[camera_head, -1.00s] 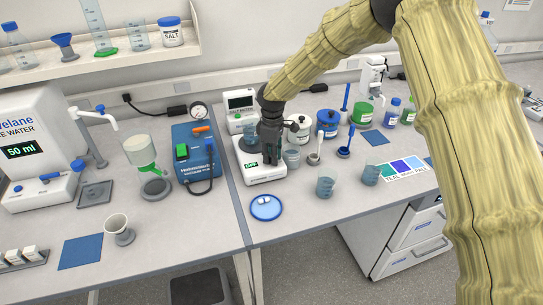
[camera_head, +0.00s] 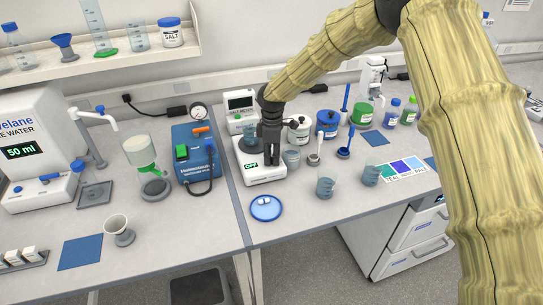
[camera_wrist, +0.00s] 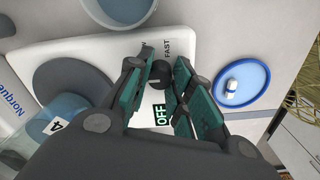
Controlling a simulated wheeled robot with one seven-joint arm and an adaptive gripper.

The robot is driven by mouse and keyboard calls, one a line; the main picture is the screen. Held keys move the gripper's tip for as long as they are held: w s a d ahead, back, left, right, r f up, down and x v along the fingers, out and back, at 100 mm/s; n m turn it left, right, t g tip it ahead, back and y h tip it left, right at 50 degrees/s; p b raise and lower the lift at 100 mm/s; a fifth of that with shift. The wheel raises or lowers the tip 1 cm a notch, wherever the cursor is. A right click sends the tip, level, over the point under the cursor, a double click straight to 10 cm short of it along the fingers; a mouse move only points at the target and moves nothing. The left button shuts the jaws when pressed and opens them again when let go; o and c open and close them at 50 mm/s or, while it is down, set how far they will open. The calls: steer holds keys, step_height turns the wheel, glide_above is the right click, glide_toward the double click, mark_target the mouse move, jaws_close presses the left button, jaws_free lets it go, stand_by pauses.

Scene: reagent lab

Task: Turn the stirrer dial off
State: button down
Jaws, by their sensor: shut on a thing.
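The white stirrer (camera_head: 266,177) stands near the left edge of the right-hand bench, and its display (camera_head: 251,165) reads OFF. The display also shows in the wrist view (camera_wrist: 161,115). My gripper (camera_head: 271,161) is over the stirrer's front right corner and points down. In the wrist view, the dark dial (camera_wrist: 159,77) sits between my fingertips, beside the printed word FAST. My gripper is shut on the dial. The head view hides the dial behind my gripper. A blue-tinted beaker (camera_wrist: 47,128) is beside my gripper, by the round grey plate (camera_wrist: 73,82).
Small beakers (camera_head: 291,159) stand to the right. A scale (camera_head: 240,108) is behind, and a blue pump (camera_head: 196,155) is on the left.

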mark_target(272, 157)
steer(key=c, duration=1.2)
jaws_free()
step_height(272, 157, up, 12)
